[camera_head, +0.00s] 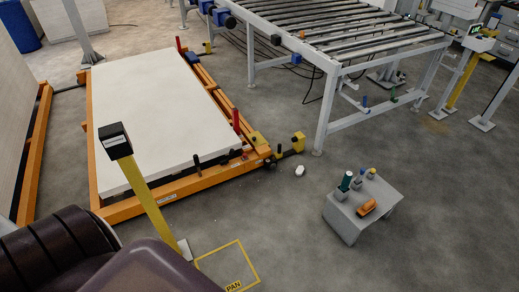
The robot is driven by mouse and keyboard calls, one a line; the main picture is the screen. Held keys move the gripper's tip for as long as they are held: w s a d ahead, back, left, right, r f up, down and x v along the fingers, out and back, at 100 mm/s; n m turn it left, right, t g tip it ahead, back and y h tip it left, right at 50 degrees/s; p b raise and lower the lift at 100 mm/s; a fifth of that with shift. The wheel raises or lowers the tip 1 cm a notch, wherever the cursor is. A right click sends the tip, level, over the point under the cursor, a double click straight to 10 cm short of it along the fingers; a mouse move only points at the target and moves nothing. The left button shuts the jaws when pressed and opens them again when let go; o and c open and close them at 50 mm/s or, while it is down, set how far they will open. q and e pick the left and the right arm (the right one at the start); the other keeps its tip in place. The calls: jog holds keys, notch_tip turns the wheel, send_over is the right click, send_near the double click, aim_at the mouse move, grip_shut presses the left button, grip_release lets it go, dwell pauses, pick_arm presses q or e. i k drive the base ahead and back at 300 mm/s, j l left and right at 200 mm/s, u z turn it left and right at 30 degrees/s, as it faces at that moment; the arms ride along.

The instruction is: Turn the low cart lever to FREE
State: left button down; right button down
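The low cart is an orange frame (150,205) on the floor at the left, with a large white slab (150,110) lying on it. Red upright posts (236,120) stand along its right side. At its near right corner are yellow and black parts (257,138), with a yellow block (298,141) sticking out to the right. A short dark upright piece (197,163) stands at the near edge. I cannot tell which of these is the lever, and no FREE marking is legible. Neither of my grippers is in view.
A yellow post with a black box (115,140) stands before the cart's near left. A yellow floor outline (228,265) marked "PAN" lies near it. A grey stand (350,220) holds small tools. A roller conveyor (335,70) stands behind. Floor between stand and cart is mostly clear.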

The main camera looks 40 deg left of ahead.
aim_at(232, 151)
jog(key=i+u, duration=0.7)
jog(key=i+l+u, duration=0.25)
jog(key=i+u, duration=0.6)
jog(key=i, duration=0.25)
jog(key=i+l+u, duration=0.15)
jog(key=i+u, duration=0.35)
jog(key=i, duration=0.15)
